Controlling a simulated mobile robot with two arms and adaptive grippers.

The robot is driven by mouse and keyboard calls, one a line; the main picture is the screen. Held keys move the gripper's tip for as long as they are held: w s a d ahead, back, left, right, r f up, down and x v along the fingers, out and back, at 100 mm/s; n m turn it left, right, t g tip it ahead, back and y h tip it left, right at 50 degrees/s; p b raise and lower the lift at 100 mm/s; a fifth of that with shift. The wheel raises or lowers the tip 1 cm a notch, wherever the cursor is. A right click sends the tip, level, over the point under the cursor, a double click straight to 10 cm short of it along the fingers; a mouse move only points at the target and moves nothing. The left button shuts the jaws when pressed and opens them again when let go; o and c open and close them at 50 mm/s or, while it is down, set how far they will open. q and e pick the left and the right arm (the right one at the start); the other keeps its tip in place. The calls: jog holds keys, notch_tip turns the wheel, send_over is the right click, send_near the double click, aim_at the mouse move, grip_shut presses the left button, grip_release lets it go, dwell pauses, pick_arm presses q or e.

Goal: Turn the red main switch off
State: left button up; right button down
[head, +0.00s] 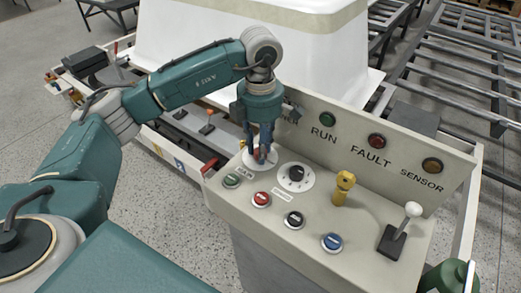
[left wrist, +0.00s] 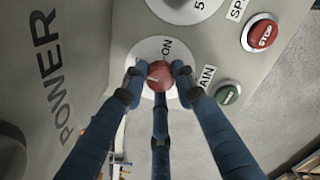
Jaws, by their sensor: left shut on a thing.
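The red main switch (left wrist: 158,75) is a round knob on a white disc (left wrist: 146,50) marked ON, beside a MAIN label. In the head view the disc (head: 250,161) sits at the left end of the sloping control panel (head: 300,215), and the knob is mostly hidden by my fingers. My left gripper (head: 262,152) points down onto it. In the left wrist view its three blue fingers (left wrist: 157,80) are closed around the knob. A pale mark shows on the knob's left side; its exact setting is hard to tell. My right gripper is not in view.
Close by are a green button (head: 231,181), a red stop button (head: 261,199) and a black speed dial (head: 296,177). Further right are a black button (head: 294,220), a yellow key-like handle (head: 343,188), a blue button (head: 332,242) and a lever (head: 400,228). The panel's lamp board (head: 375,145) rises behind.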

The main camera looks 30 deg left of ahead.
pick_arm(q)
jog(key=shift+r+n, duration=0.1)
jog(key=shift+n, duration=0.5)
jog(key=o, duration=1.2)
jog(key=shift+c, duration=0.2)
notch_tip(320, 180, up, 12)
